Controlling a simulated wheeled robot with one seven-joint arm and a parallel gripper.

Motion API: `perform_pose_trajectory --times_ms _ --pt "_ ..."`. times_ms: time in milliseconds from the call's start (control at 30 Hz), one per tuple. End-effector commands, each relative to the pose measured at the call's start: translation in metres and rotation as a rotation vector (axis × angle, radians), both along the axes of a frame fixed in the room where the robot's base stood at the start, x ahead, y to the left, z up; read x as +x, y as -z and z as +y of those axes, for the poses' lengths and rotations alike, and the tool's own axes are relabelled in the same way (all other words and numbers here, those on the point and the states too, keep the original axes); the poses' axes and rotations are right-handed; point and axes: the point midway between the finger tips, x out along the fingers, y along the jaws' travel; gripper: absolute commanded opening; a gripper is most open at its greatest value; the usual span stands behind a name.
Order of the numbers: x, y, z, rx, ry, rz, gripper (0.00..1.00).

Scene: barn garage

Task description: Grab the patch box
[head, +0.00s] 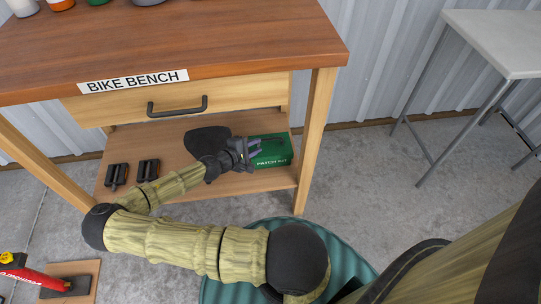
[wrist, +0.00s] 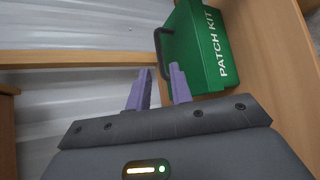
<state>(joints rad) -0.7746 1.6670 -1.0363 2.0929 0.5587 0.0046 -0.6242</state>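The patch box is a green box (head: 272,151) labelled "PATCH KIT" with a dark handle. It sits on the lower shelf of the bike bench, toward the right end. It also shows in the wrist view (wrist: 196,52) at the upper right, with its black handle at its left side. My gripper (head: 251,151) reaches in over the shelf at the box's left side. In the wrist view its two purple fingers (wrist: 161,85) stand apart with nothing between them. The right fingertip is close to the box near its handle; I cannot tell whether they touch.
The bike bench (head: 190,42) has a closed drawer (head: 180,104) above the shelf (head: 165,132). Two black pedals (head: 133,171) and a dark saddle-like item (head: 204,138) lie on the shelf. A bench leg (head: 317,140) stands right of the box. A grey table (head: 500,40) stands at the right.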

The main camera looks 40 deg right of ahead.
Motion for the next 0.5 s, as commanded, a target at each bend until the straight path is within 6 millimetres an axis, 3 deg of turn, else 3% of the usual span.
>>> perform_pose_trajectory --times_ms 167,500 --pt "0.003 0.01 -0.019 0.001 0.0 -0.001 0.22" --pt "0.003 0.01 -0.023 0.0 0.002 0.0 0.22"
